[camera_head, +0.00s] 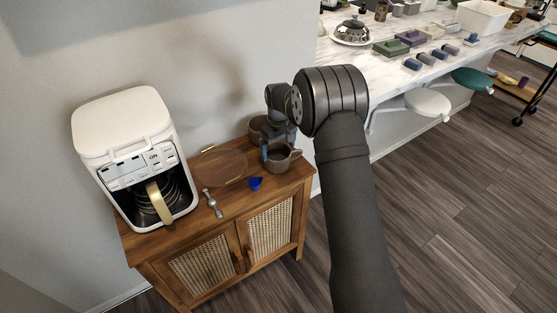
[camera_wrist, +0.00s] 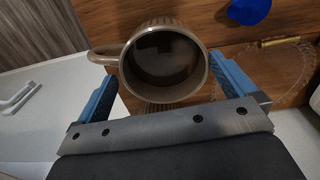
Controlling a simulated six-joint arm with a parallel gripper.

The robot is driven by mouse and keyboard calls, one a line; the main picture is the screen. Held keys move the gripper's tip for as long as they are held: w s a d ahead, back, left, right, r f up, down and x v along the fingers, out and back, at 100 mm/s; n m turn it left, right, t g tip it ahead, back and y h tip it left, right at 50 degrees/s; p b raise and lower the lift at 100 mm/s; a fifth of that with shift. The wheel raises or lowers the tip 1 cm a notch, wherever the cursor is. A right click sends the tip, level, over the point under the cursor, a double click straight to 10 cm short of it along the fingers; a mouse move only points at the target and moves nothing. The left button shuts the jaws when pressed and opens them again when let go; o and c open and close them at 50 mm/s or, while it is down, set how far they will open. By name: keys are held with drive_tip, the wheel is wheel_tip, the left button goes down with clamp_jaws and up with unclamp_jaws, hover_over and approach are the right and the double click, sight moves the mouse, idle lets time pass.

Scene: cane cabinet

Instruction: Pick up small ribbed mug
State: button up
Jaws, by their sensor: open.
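The small ribbed mug (camera_head: 278,163) is brown and stands upright near the right end of the wooden cabinet top. Its handle points right in the head view. In the wrist view the mug (camera_wrist: 163,60) is seen from above, empty inside, with its handle to the left. My gripper (camera_head: 278,145) is over the mug. In the wrist view my gripper (camera_wrist: 168,88) is open, with one blue finger on each side of the mug's near part. The left finger is close to the handle. I cannot tell whether either finger touches the mug.
Another brown vessel (camera_head: 258,128) stands behind, partly hidden by my gripper. A clear round plate (camera_head: 222,170), a blue object (camera_head: 256,184) and a metal utensil (camera_head: 212,204) lie to the left. A white coffee machine (camera_head: 130,150) fills the cabinet's left end. The wall is close behind.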

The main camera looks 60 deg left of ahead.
sight(277, 156)
drive_tip(key=f, duration=0.5)
drive_tip(key=shift+s, duration=0.25)
drive_tip(key=shift+r, duration=0.1)
drive_tip(key=shift+c, duration=0.4)
drive_tip(key=c, duration=1.1)
drive_tip(key=shift+c, duration=0.4)
drive_tip(key=shift+r, duration=0.15)
